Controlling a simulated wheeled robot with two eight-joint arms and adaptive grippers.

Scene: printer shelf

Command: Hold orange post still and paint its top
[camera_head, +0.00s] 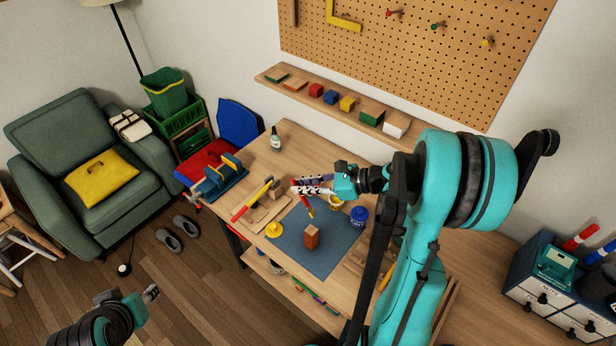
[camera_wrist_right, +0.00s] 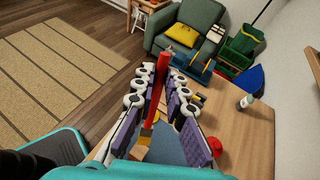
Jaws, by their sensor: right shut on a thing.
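The orange post (camera_head: 312,238) stands upright on a blue-grey mat (camera_head: 336,262) on the workbench. My right gripper (camera_head: 308,187) is above the far part of the mat, behind the post in the head view. It is shut on a slim red-handled brush (camera_head: 307,205), which hangs downward. The red handle (camera_wrist_right: 160,82) shows between its fingers in the right wrist view. The brush is apart from the post. My left gripper (camera_head: 151,292) is at the lower left, over the floor and away from the post. Its finger opening is too small to judge.
A yellow pot (camera_head: 335,202) and a blue pot (camera_head: 357,216) stand at the mat's far right. A yellow round item (camera_head: 274,230) lies at its left edge. A hammer (camera_head: 252,199), a blue vise (camera_head: 222,178) and a bottle (camera_head: 275,140) occupy the bench's left side.

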